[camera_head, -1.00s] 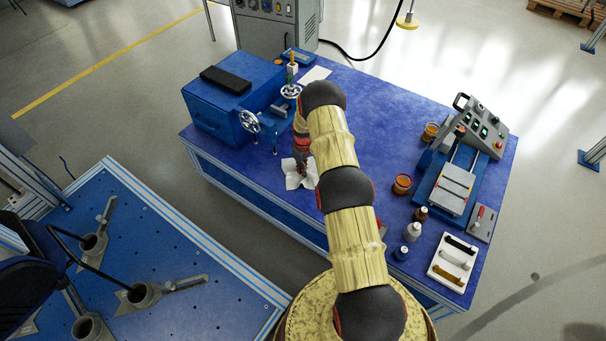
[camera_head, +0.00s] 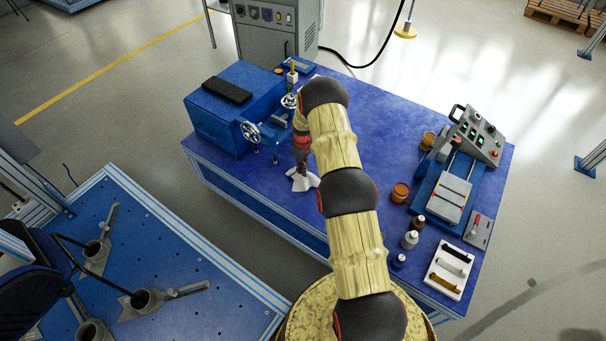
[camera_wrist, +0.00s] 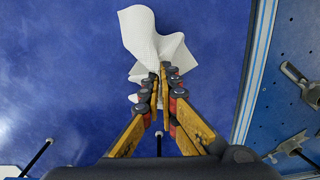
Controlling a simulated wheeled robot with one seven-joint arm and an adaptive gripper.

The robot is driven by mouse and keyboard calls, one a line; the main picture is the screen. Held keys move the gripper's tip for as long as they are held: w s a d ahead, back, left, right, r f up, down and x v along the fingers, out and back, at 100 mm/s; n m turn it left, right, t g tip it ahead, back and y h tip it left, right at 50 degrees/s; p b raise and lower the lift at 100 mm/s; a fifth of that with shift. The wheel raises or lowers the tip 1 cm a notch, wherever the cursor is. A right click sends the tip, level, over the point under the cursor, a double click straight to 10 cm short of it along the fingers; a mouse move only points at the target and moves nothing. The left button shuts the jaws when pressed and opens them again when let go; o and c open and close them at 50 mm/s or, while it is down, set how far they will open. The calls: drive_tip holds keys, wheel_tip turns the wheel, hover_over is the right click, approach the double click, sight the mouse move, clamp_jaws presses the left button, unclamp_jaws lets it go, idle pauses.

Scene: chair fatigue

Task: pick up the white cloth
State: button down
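The white cloth (camera_head: 304,183) is near the front edge of the blue table, left of my arm in the head view. It is bunched up into a peak under my gripper (camera_head: 300,168). In the wrist view the cloth (camera_wrist: 148,36) spreads in folds beyond the fingertips, with a small part showing to their left. My gripper (camera_wrist: 160,78) has its fingers nearly together, pinching a fold of the cloth. The fingers hide the pinched part. I cannot tell whether the cloth's lower edge still touches the table.
A blue machine with handwheels (camera_head: 233,108) stands left on the blue table (camera_head: 375,120). A control-panel device (camera_head: 455,180), several bottles and jars, and a white tray (camera_head: 436,276) are at the right. The table between is clear.

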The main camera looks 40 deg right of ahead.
drive_tip(key=shift+r+p, duration=0.85)
drive_tip(key=shift+r, duration=1.55)
wheel_tip(320, 180, up, 9)
drive_tip(key=p, duration=0.4)
drive_tip(key=shift+w, duration=0.2)
